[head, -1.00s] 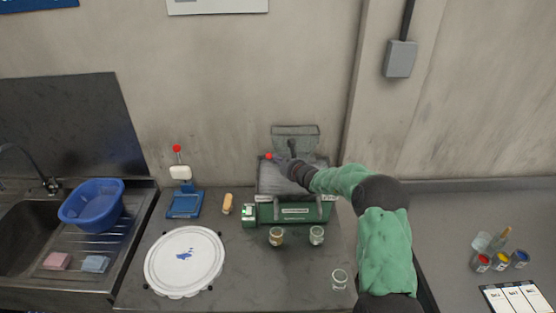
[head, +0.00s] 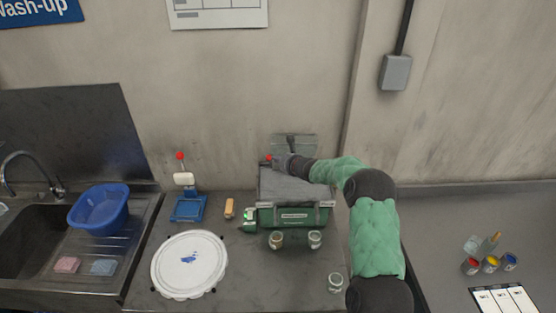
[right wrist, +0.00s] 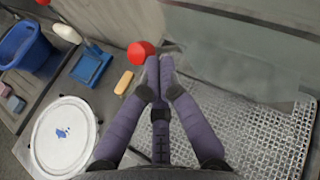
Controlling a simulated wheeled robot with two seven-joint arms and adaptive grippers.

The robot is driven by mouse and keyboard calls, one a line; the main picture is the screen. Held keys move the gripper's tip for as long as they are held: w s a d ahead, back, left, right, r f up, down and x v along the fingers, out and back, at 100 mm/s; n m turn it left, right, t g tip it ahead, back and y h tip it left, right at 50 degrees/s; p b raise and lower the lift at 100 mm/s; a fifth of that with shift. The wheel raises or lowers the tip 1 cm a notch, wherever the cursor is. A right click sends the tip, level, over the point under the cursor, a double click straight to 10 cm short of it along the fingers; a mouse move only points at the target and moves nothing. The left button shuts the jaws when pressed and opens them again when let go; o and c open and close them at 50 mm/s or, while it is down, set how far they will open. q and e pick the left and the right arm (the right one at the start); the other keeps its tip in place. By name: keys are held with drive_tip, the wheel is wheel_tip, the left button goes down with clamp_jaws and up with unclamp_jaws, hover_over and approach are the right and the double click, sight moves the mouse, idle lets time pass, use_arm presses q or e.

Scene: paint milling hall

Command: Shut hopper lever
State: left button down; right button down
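The hopper lever ends in a red ball knob (head: 269,158) at the left of the grey hopper (head: 303,143), at the back of the green mill (head: 294,216). My right gripper (head: 279,161) is just right of the knob. In the right wrist view the knob (right wrist: 140,53) lies left of the fingertips (right wrist: 159,65), very close to them; I cannot tell if they touch. The fingers look closed together with nothing clear between them. The lever's rod is mostly hidden behind my gripper. My left gripper is not in view.
A metal grating (right wrist: 255,135) lies below my right gripper. Small jars (head: 315,239) stand before the mill. A white lid (head: 189,264), a yellow-brown block (head: 229,208) and a blue stand (head: 188,207) are to the left. The sink with a blue basin (head: 98,208) is farther left.

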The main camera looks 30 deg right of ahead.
drive_tip(key=shift+w+d+r+p, duration=0.3)
drive_tip(key=shift+w+d+r, duration=0.05)
drive_tip(key=shift+w+r, duration=0.25)
drive_tip(key=shift+w+d+r+p, duration=0.3)
drive_tip(key=shift+w+r, duration=0.15)
drive_tip(key=shift+w, duration=0.15)
drive_tip(key=shift+r, duration=0.2)
